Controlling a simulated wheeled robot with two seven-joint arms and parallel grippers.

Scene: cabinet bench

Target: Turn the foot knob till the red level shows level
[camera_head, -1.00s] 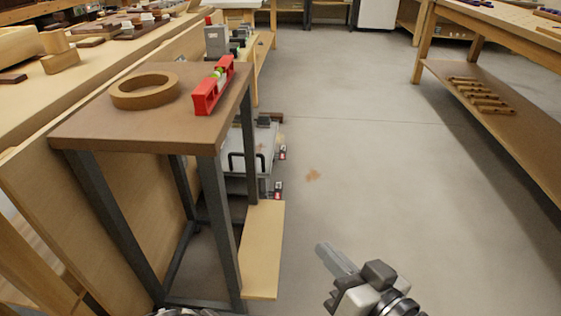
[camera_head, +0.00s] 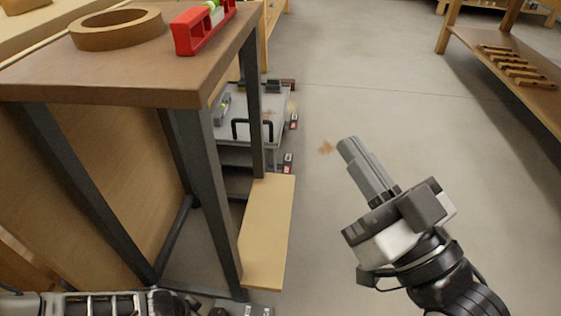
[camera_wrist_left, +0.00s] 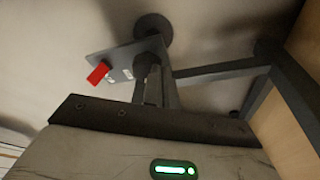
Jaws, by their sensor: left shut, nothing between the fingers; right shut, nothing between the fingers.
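The red level (camera_head: 203,27) lies on the brown top of the stand (camera_head: 120,80); its far end is cut off and I cannot read the bubble. In the left wrist view a dark round foot (camera_wrist_left: 152,27) shows beside a plate with a red tag; it appears to be the foot knob. My left gripper (camera_wrist_left: 153,70) is shut and empty and points at this foot; whether they touch I cannot tell. In the head view only its arm shows, at the bottom left. My right gripper (camera_head: 350,148) is shut and empty over open floor, right of the stand.
A wooden ring (camera_head: 117,28) lies on the stand. Dark legs and a pale board (camera_head: 268,230) stand below. A low grey cart (camera_head: 270,100) is behind. A bench shelf with wooden slats (camera_head: 515,65) is at right. The floor between is clear.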

